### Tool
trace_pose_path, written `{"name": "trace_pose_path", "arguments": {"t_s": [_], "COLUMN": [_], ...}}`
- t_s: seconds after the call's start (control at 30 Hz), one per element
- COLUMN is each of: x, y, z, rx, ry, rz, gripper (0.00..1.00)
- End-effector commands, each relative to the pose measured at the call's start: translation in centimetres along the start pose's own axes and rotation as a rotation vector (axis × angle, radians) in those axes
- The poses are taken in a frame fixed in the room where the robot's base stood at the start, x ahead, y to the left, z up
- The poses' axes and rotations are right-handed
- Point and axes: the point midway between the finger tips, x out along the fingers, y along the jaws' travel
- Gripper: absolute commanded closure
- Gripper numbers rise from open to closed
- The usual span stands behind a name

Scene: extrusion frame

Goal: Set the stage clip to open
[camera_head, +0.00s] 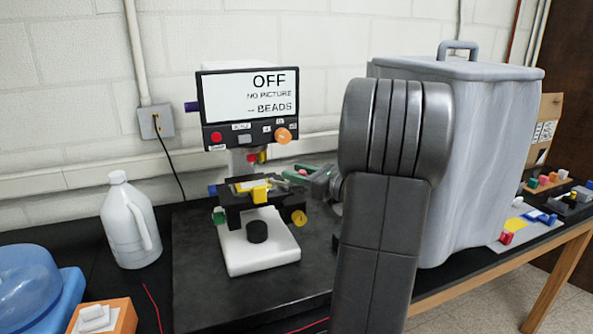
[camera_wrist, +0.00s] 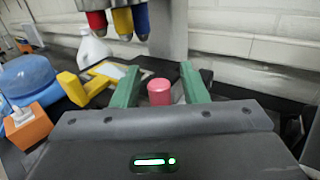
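A microscope with a monitor (camera_head: 250,100) stands on a dark mat; the screen reads "OFF", "NO PICTURE" and "BEADS". Its black stage (camera_head: 240,205) carries a yellow piece (camera_head: 260,193), which may be the stage clip; a yellow bracket-like piece also shows in the wrist view (camera_wrist: 72,88). A pink-red knob (camera_wrist: 159,92) stands between my green fingers in the wrist view, with gaps on both sides. My gripper (camera_head: 290,173) is open at the right side of the stage; it also shows in the wrist view (camera_wrist: 160,82). I cannot tell whether the clip is open or shut.
Red, yellow and blue objectives (camera_wrist: 120,22) hang above the stage. A large grey covered bin (camera_head: 480,150) stands right. My arm hides part of the bench.

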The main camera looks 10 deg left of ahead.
Motion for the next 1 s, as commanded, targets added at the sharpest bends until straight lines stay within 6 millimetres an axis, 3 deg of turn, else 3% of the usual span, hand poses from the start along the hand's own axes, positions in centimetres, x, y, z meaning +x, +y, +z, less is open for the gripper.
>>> {"name": "trace_pose_path", "arguments": {"t_s": [0.37, 0.57, 1.0], "x": [0.57, 0.55, 0.29], "y": [0.01, 0.01, 0.17], "z": [-0.04, -0.03, -0.06], "rx": [0.0, 0.0, -0.001], "ry": [0.0, 0.0, -0.001], "rz": [0.0, 0.0, -0.079], "gripper": [0.62, 1.0, 1.0]}}
